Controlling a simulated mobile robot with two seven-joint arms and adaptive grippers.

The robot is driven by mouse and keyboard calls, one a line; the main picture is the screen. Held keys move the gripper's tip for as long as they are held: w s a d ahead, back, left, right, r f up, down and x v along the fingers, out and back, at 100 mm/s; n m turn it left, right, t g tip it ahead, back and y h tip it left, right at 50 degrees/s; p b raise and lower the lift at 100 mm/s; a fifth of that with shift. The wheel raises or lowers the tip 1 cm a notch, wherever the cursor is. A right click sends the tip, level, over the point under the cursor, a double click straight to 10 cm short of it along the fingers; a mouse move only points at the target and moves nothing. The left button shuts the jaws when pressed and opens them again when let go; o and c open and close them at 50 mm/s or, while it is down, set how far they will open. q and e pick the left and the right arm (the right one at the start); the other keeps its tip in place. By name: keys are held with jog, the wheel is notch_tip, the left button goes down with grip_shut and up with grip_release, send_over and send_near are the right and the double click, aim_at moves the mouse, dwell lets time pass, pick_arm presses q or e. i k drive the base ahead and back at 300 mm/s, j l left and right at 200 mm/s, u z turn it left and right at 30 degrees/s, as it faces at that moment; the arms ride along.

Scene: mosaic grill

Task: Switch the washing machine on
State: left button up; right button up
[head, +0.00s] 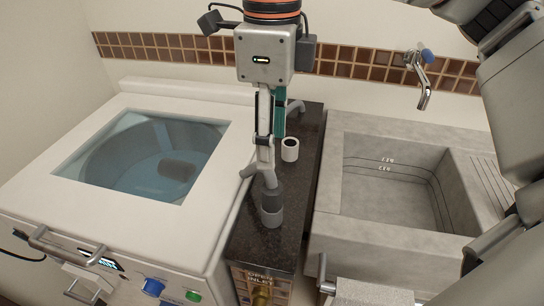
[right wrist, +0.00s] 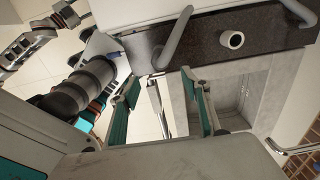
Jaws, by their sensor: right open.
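The white washing machine (head: 60,190) stands at the left in the head view, with a glass window (head: 140,155) in its top. Its front edge has a small lit display (head: 106,262), a blue control (head: 153,287) and a green control (head: 193,296). My right gripper (head: 271,145) hangs from the top middle in the head view, seen edge-on in front of the dark counter. It is open and empty and appears clear of the controls. In the right wrist view its two teal-padded fingers (right wrist: 161,85) stand apart. My left gripper does not clearly show.
A dark counter (head: 310,150) lies between the washing machine and the stone sink (head: 350,120). A tap (head: 421,80) is on the wall. My own arm links fill the right edge.

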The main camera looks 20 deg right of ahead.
aim_at(22, 236)
jog(key=k, duration=1)
